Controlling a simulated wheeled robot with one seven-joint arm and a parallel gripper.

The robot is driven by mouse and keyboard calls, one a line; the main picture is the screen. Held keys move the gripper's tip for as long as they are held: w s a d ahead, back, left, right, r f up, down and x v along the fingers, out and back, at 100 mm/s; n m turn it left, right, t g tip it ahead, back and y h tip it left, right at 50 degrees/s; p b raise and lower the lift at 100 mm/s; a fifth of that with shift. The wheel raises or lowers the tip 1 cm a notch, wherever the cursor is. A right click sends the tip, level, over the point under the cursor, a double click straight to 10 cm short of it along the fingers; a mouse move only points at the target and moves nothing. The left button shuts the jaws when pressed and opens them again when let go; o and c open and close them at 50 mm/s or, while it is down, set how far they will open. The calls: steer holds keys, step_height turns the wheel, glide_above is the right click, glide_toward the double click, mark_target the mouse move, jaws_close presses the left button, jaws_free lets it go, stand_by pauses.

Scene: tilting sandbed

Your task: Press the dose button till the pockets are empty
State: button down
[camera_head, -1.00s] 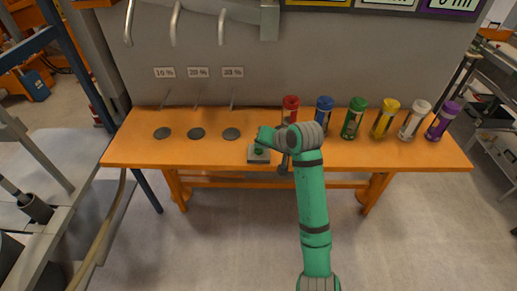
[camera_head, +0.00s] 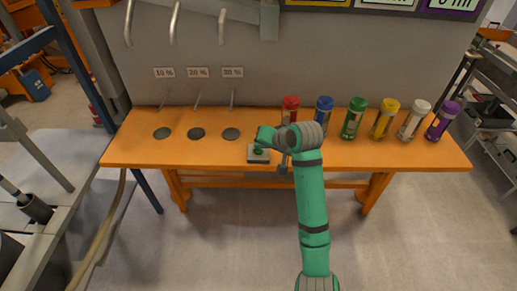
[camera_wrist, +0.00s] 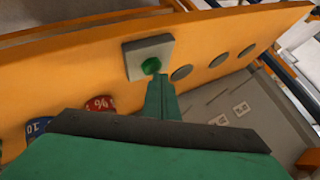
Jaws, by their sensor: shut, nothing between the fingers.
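The dose button (camera_head: 258,152) is a green knob on a grey box (camera_head: 250,159) at the front edge of the orange table. The wrist view shows the button (camera_wrist: 152,66) on its grey box (camera_wrist: 139,45), right by the fingertips. My gripper (camera_wrist: 160,82) is shut and empty, its tips close to the button. I cannot tell whether they touch it. Three round dark pockets (camera_head: 162,133), (camera_head: 196,133), (camera_head: 231,133) lie in a row left of the box; whether anything is in them is too small to tell. They also show in the wrist view (camera_wrist: 181,72).
Several capped tubes stand right of my gripper, from a red one (camera_head: 290,108) to a purple one (camera_head: 443,120). Small percent labels (camera_head: 197,72) and bent pipes (camera_head: 174,25) are on the grey wall behind the pockets. The table front (camera_head: 225,166) is clear.

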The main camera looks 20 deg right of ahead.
mark_target(261, 152)
steer(key=shift+r, duration=0.65)
step_height(261, 152, up, 5)
stand_by(0.5)
steer(key=shift+s, duration=0.1)
stand_by(0.7)
